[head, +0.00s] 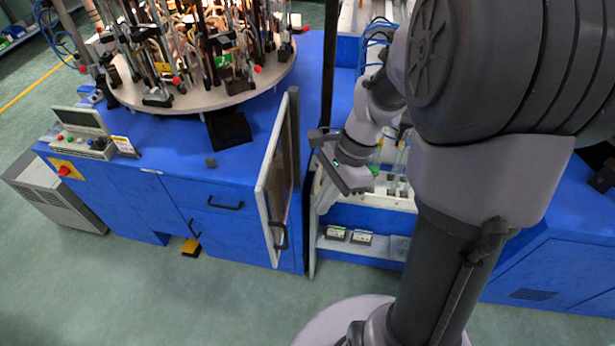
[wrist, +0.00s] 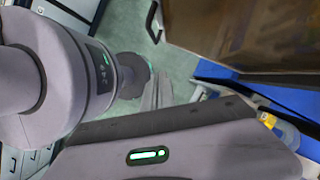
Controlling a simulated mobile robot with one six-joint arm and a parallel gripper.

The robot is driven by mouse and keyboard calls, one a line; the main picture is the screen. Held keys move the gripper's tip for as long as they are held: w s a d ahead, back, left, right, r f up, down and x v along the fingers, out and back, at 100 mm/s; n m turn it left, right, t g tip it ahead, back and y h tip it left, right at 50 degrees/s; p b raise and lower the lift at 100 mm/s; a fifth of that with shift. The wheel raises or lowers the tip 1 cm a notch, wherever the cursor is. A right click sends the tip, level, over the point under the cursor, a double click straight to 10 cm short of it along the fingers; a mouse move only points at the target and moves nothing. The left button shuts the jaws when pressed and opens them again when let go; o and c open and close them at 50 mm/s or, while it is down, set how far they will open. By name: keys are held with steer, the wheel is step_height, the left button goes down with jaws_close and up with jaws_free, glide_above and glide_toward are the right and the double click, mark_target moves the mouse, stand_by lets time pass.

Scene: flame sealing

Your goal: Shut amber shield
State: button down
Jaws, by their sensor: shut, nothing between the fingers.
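The amber shield (head: 277,172) is a pale-framed door panel with a brownish, see-through pane. It stands swung open, jutting out from the blue machine toward the front, left of my gripper. Its black handle (head: 281,236) is on the lower front edge. In the wrist view the amber pane (wrist: 235,35) fills the upper right, with the handle (wrist: 153,22) at its left edge. My gripper (head: 319,137) is just right of the panel, shut and empty. Its closed fingers show in the wrist view (wrist: 156,84), apart from the handle.
A round turntable (head: 190,93) crowded with fixtures and tubing sits on the blue machine at upper left. A control box (head: 85,140) stands on the left corner. An open bay with a shelf (head: 390,246) lies right of the shield.

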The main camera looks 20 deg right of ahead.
steer(key=a+f+b, duration=0.3)
steer(key=a+f, duration=0.3)
steer(key=shift+a, duration=0.15)
steer(key=shift+s, duration=0.1)
steer(key=shift+a, duration=0.1)
